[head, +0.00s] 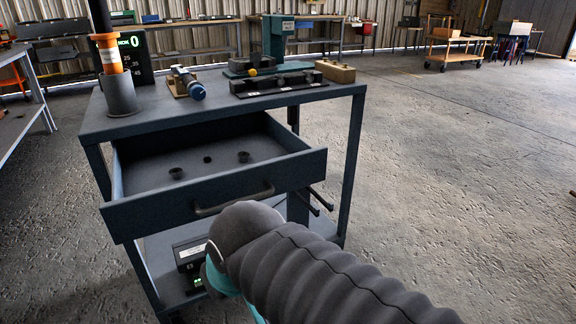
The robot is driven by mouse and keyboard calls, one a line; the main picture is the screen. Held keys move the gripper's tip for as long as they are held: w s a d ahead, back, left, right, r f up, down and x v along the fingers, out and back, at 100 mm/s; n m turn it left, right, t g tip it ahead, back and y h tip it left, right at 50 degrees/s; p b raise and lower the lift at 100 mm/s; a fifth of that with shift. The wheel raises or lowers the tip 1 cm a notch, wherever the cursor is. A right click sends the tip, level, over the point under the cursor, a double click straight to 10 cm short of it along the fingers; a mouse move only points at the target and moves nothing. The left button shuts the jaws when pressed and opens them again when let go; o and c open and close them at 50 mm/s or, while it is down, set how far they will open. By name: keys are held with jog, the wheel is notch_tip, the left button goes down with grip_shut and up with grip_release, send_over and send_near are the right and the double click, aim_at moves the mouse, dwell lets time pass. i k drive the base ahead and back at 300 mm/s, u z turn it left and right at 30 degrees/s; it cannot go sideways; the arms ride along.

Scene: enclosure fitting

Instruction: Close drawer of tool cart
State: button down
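The grey-blue tool cart (150,118) stands in front of me, and its drawer (150,213) under the top is pulled well out toward me. The drawer front bears a dark bar handle (234,199). Inside the drawer are a few small dark round pieces, and the rest of its floor is bare. My arm, in a dark ribbed sleeve, reaches in from the lower right, and its bend covers the area just below the handle. My gripper is hidden, so I cannot tell whether anything touches the drawer.
On the cart top stand a dark post with an orange band (112,62), a teal press (275,45), a blue-ended fixture (188,82) and a tan block (335,71). A dark device (190,255) sits on the lower shelf. Open concrete floor lies to the right.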

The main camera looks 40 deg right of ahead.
aim_at(146, 200)
jog(key=u, duration=2.5)
jog(key=i, duration=0.35)
jog(key=z, duration=4.35)
jog(key=k, duration=0.4)
jog(key=u, duration=0.8)
